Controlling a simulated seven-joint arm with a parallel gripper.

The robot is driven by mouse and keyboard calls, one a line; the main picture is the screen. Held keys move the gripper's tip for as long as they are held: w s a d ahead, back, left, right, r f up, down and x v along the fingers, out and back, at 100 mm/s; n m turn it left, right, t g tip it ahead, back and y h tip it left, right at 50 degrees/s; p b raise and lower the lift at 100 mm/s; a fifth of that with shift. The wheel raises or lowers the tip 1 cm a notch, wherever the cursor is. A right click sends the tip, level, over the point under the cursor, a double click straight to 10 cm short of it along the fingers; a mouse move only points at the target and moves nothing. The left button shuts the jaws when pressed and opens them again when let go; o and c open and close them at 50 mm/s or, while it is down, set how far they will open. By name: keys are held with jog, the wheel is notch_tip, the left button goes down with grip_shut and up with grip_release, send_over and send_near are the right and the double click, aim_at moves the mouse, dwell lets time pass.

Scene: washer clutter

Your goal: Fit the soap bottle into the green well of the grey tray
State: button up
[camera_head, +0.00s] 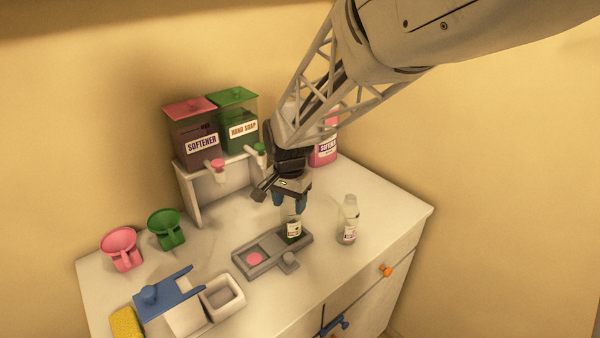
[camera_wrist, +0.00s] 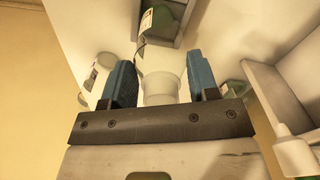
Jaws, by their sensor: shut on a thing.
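My gripper (camera_head: 290,199) points down above the grey tray (camera_head: 240,262) and is shut on the soap bottle (camera_head: 293,230), a clear bottle with a white label and dark green contents. The bottle is roughly upright at the tray's right end. I cannot tell whether its base is in the well or just above it. The green well is hidden behind the bottle; the pink well (camera_head: 255,258) at the left end is empty. In the wrist view the blue fingers (camera_wrist: 160,85) flank the bottle's pale neck (camera_wrist: 159,92).
Another clear bottle (camera_head: 348,222) stands right of the tray. Softener and hand soap dispensers (camera_head: 238,125) stand on a raised shelf behind. Pink (camera_head: 119,248) and green (camera_head: 165,229) cups, a blue-topped piece (camera_head: 165,296), a white box (camera_head: 222,297) and a yellow sponge (camera_head: 127,322) lie left.

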jog(key=o, duration=1.1)
jog(key=shift+o, duration=0.2)
jog(key=shift+r, duration=0.1)
notch_tip(320, 180, up, 12)
jog(key=shift+d, duration=0.1)
dwell(0.5)
